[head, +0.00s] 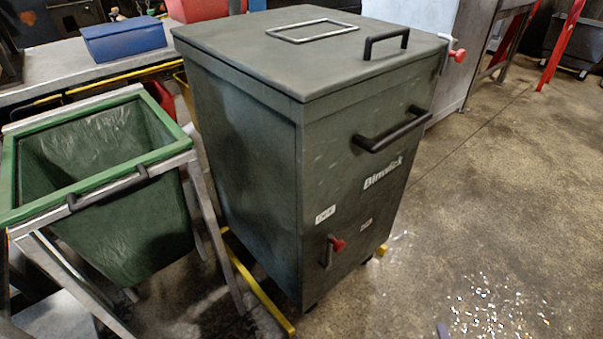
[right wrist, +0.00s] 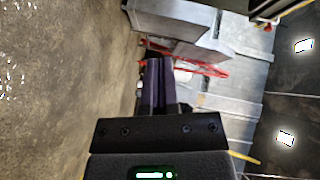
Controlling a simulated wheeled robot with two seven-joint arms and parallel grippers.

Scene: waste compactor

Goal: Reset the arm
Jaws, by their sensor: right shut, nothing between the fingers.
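The dark grey-green compactor bin (head: 345,180) stands upright in the middle of the head view. Its flat lid (head: 310,45) is down, with a black handle (head: 386,43) near the lid's front edge. A black bar handle (head: 392,132) is on the front face, with a red-knobbed latch (head: 336,245) lower down. My right gripper's purple fingers (right wrist: 158,64) are together and empty in the right wrist view. My left gripper is not in view.
A green open-topped bin (head: 75,215) in a metal frame stands left of the compactor. A blue box (head: 124,40) sits on a bench behind it. A red post (head: 560,45) stands at the back right. The concrete floor (head: 510,200) on the right is mostly clear.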

